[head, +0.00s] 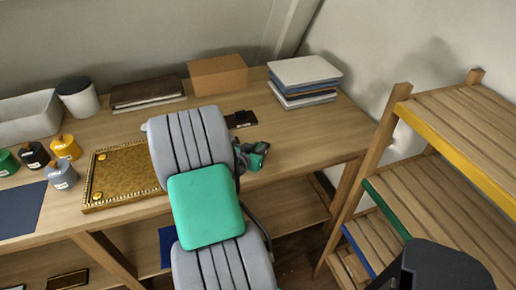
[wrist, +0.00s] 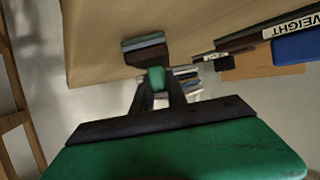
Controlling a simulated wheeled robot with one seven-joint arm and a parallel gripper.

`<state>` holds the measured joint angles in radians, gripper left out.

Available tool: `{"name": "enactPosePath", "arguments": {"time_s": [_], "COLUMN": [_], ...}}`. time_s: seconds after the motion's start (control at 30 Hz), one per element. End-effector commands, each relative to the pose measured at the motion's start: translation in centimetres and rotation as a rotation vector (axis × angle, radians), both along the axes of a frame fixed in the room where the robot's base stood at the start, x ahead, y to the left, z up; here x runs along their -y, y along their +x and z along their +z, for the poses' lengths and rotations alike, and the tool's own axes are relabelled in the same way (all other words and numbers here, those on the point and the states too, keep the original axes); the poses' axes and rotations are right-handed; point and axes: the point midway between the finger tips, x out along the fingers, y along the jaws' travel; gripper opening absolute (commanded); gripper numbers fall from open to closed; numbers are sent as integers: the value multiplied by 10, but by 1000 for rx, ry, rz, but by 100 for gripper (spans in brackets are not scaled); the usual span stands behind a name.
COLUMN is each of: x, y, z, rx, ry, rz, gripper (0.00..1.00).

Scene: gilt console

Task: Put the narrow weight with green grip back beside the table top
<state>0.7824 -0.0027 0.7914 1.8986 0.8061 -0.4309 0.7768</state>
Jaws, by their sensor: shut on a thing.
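My gripper (head: 246,157) is shut on a small weight with a green grip (wrist: 157,77). In the wrist view the fingers close on the green grip, with a dark and grey block just beyond it. In the head view the held green weight (head: 260,154) shows over the right part of the wooden table top (head: 310,135), partly hidden by my wrist. I cannot tell whether it touches the wood.
A gilt tray (head: 125,172) lies left of my arm. Left of it stand weights with green (head: 8,163), black, yellow and grey grips. Behind are a box (head: 217,75) and a book stack (head: 303,76). A slatted shelf unit (head: 440,175) stands right. A "WEIGHT" label (wrist: 297,23) shows.

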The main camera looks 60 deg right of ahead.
Motion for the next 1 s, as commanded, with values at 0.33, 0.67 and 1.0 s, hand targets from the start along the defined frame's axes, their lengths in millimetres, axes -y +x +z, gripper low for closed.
{"name": "enactPosePath", "arguments": {"time_s": [0.33,0.67,1.0], "x": [0,0,-67], "y": [0,0,3], "z": [-3,2,28], "rx": [0,0,3], "ry": [0,0,-2], "rz": [0,0,9], "gripper": [37,40,40]}}
